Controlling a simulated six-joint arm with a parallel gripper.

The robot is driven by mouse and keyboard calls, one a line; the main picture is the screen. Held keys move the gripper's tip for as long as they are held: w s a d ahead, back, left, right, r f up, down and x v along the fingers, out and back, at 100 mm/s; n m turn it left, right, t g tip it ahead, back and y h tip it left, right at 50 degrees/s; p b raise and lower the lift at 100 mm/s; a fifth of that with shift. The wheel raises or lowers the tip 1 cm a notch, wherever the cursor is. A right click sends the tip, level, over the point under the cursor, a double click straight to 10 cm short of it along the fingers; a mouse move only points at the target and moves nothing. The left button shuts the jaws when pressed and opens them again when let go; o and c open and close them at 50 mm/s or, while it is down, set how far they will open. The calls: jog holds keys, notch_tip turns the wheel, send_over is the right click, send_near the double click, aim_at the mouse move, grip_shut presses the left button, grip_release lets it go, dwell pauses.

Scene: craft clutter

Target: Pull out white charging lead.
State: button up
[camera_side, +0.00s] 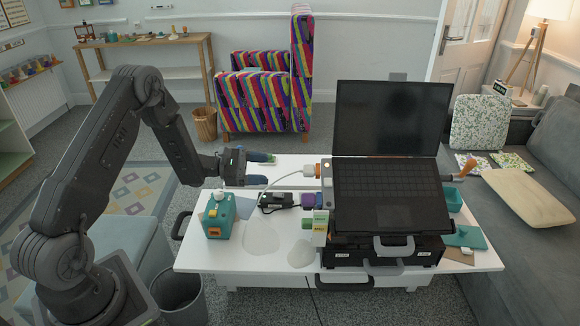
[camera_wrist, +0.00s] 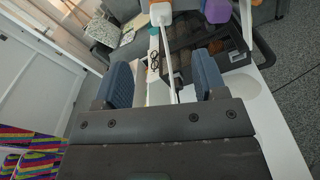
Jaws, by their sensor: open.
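In the wrist view the plug (camera_wrist: 160,14) is at the top, and the lead (camera_wrist: 168,62) comes down between my two blue-padded fingers (camera_wrist: 165,79). The fingers are open, with room on both sides of the lead. Whether the lead touches a finger is unclear. My gripper is left of the plug, above the white table (camera_side: 205,258). The lead's far end is hidden.
A purple plug (camera_side: 308,200) sits just below the white one. Small bottles (camera_side: 320,228) are close to the case's front left. The table's front left is mostly clear.

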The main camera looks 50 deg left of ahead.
aim_at(308, 170)
notch_tip(308, 170, up, 5)
jog(key=s+d+g+y, duration=0.1)
jog(key=s+y, duration=0.2)
jog(key=y, duration=0.1)
jog(key=x, duration=1.4)
jog(key=shift+n, duration=0.3)
jog(key=shift+f, duration=0.1)
jog(key=shift+c, duration=0.2)
jog(key=c, duration=1.1)
jog(key=shift+a, duration=0.1)
jog(key=shift+s+a, duration=0.5)
jog(key=shift+s+a, duration=1.4)
jog(key=shift+s, duration=0.05)
